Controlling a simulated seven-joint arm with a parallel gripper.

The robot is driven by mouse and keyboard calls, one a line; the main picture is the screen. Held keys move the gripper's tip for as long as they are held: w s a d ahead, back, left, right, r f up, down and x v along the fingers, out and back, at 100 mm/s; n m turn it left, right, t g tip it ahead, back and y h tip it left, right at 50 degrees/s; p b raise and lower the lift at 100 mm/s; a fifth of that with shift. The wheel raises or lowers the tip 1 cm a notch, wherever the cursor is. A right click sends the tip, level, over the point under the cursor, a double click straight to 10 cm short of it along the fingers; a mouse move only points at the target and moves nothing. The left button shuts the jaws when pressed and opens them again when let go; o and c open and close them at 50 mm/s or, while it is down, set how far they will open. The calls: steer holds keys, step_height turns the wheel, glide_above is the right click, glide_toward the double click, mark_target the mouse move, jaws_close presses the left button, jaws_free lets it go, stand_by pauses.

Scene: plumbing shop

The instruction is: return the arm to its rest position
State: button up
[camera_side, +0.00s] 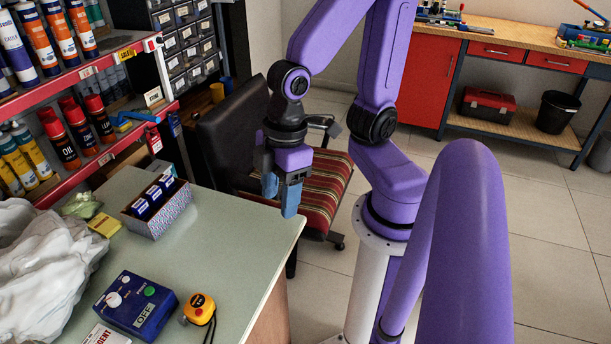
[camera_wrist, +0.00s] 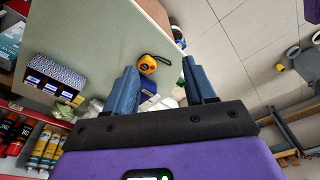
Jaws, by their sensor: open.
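My purple arm stands at the right of the table in the side view. My gripper (camera_side: 281,190) points down near the table's far right corner. Its blue fingers are apart and nothing shows between them. In the wrist view the two fingers of my gripper (camera_wrist: 162,82) stand wide apart, with the table edge and floor beyond them. The table (camera_side: 225,235) has a pale green top. How far the fingertips are above it I cannot tell exactly.
On the table are a box of small blue-labelled cartons (camera_side: 158,210), a blue control box (camera_side: 137,304), a yellow tape measure (camera_side: 199,308) and a white plastic bag (camera_side: 45,265). A striped chair (camera_side: 318,190) stands close behind my gripper. A red shelf (camera_side: 100,75) of bottles is left.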

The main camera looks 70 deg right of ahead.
steer(key=shift+n+g+h, duration=0.3)
steer(key=shift+n+h, duration=0.3)
steer(key=s+d, duration=0.1)
steer(key=s+d+r, duration=0.1)
steer(key=s+d, duration=0.1)
steer(key=shift+s+d+r, duration=0.2)
steer(key=shift+d+r, duration=0.1)
steer(key=shift+d, duration=0.1)
stand_by(0.4)
